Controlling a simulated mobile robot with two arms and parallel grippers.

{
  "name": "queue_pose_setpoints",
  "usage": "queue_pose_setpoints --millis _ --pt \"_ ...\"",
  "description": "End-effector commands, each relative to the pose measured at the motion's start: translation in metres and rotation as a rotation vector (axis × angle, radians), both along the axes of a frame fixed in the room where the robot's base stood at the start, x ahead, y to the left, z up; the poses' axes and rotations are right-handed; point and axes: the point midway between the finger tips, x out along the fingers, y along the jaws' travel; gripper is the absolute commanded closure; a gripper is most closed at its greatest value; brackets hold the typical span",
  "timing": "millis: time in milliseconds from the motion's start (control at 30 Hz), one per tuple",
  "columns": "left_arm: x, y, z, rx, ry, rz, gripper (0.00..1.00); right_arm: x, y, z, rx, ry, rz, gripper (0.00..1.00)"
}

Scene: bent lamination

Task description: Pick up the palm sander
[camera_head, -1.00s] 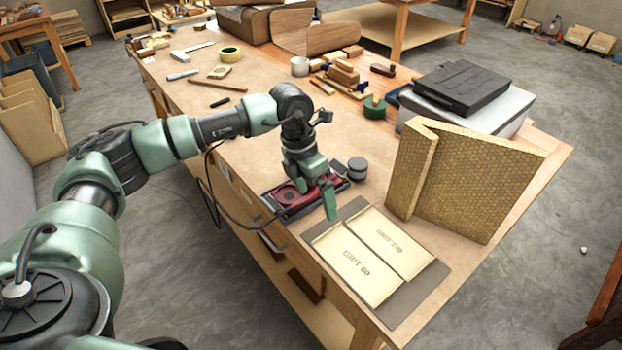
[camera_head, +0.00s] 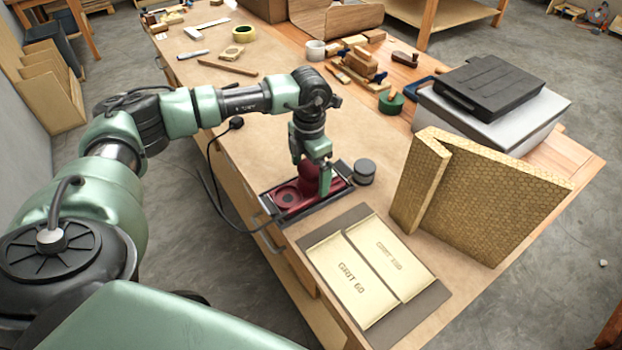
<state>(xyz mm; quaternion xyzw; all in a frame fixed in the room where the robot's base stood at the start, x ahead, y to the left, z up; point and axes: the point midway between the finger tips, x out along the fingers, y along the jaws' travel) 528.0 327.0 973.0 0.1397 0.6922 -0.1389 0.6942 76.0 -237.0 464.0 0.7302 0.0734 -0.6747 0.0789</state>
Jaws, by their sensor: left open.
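The dark red palm sander (camera_head: 308,176) sits in a shallow black tray (camera_head: 300,212) near the left edge of the workbench. A round red part and a flat red base lie beside its upright body in the tray. My left gripper (camera_head: 312,178) points down at the sander, jaws open, with one green finger in front of its right side. The other finger is partly hidden, and I cannot tell whether either touches the sander. My right gripper is out of view.
A dark round container (camera_head: 364,171) stands close right of the tray. Sandpaper packs (camera_head: 358,280) lie on a grey mat in front. A black cable (camera_head: 215,165) hangs at the bench's left edge. Brown paper behind the tray is clear.

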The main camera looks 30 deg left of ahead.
Motion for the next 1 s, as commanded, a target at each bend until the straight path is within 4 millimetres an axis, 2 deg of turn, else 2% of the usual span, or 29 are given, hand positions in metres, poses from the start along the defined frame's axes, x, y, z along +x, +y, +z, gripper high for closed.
queue_pose_setpoints --millis 33,67,233,500,700,800,1000 --pt "-0.002 -0.001 -0.004 0.000 0.006 0.000 0.00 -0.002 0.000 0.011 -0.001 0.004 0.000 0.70" --pt "-0.003 -0.002 -0.009 0.000 0.006 -0.001 0.00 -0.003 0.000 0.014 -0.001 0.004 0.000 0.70" --pt "-0.002 -0.002 -0.031 -0.001 0.004 0.000 0.00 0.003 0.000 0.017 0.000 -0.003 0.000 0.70" --pt "-0.002 -0.002 -0.035 -0.001 0.001 0.000 0.00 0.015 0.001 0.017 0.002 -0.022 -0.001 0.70" --pt "-0.002 -0.002 -0.035 -0.001 0.001 0.000 0.56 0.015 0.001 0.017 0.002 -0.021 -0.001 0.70" --pt "0.000 -0.002 -0.032 -0.003 -0.004 0.000 0.79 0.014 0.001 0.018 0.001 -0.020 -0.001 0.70" --pt "0.000 -0.002 -0.032 -0.003 -0.004 0.000 0.79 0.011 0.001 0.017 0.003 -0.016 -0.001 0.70"
